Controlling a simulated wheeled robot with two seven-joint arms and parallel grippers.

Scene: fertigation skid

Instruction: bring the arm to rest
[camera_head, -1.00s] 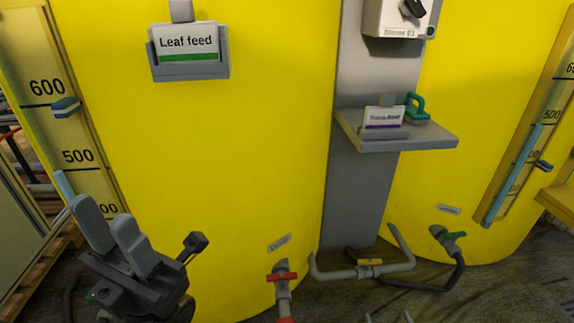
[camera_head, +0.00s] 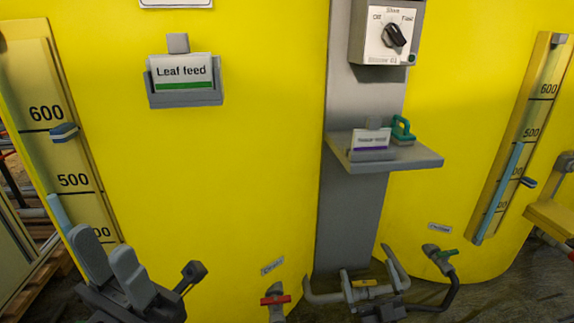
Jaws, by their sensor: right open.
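My left gripper (camera_head: 102,240) is at the lower left, its two grey fingers pointing up in front of the yellow tank.
A dial box (camera_head: 388,47) is higher up. A Leaf feed card (camera_head: 184,72) hangs left.

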